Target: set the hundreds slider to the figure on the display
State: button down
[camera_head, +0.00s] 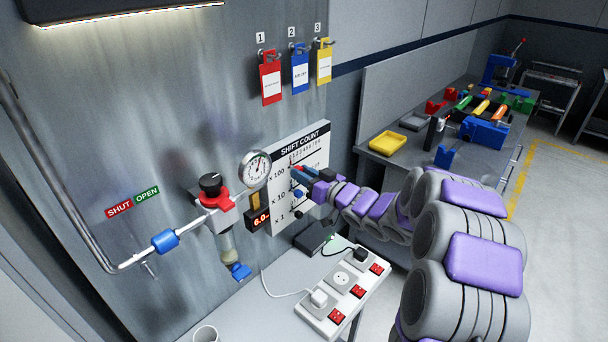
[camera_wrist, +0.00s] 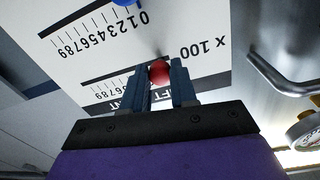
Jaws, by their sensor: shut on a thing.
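The white SHIFT COUNT panel (camera_head: 283,208) hangs on the grey wall, with rows marked x 100, x 10 and x 1. My gripper (camera_head: 299,172) reaches it from the right at the x 100 row. In the wrist view, where the panel appears upside down, my gripper (camera_wrist: 160,75) has its blue fingers on either side of the red slider knob (camera_wrist: 159,72), close to the x 100 label. The blue knob (camera_wrist: 123,2) of another row shows at the top edge. The display (camera_head: 260,219) has red digits reading about 6.0; its right part is cut off by the panel.
A pressure gauge (camera_head: 255,169) and a valve with a red body (camera_head: 217,200) sit left of the panel. A power strip (camera_head: 345,292) and a dark box (camera_head: 314,236) lie on the shelf below. A workbench (camera_head: 397,163) with a yellow tray (camera_head: 387,143) stands behind my arm.

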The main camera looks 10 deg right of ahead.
aim_at(311, 154)
jog(key=shift+d, duration=0.1)
dwell(0.3)
jog(key=shift+w+d+r+p, duration=0.1)
jog(key=shift+w+d+p, duration=0.15)
jog(key=shift+p, duration=0.2)
jog(key=w+d+p, duration=0.1)
jog(key=p, duration=0.1)
jog(key=w+d+p, duration=0.1)
jog(key=d+p, duration=0.1)
jog(key=w+d+p, duration=0.1)
jog(key=d+p, duration=0.1)
jog(key=shift+w, duration=0.3)
jog(key=shift+w+d+p, duration=0.45)
jog(key=shift+d+p, duration=0.15)
jog(key=shift+d, duration=0.05)
jog(key=c, duration=0.9)
grip_release()
jog(key=shift+d, duration=0.1)
jog(key=v, duration=1.7)
jog(key=shift+s+d+f+p, duration=0.15)
jog(key=shift+d+f+p, duration=0.1)
jog(key=shift+p, duration=0.15)
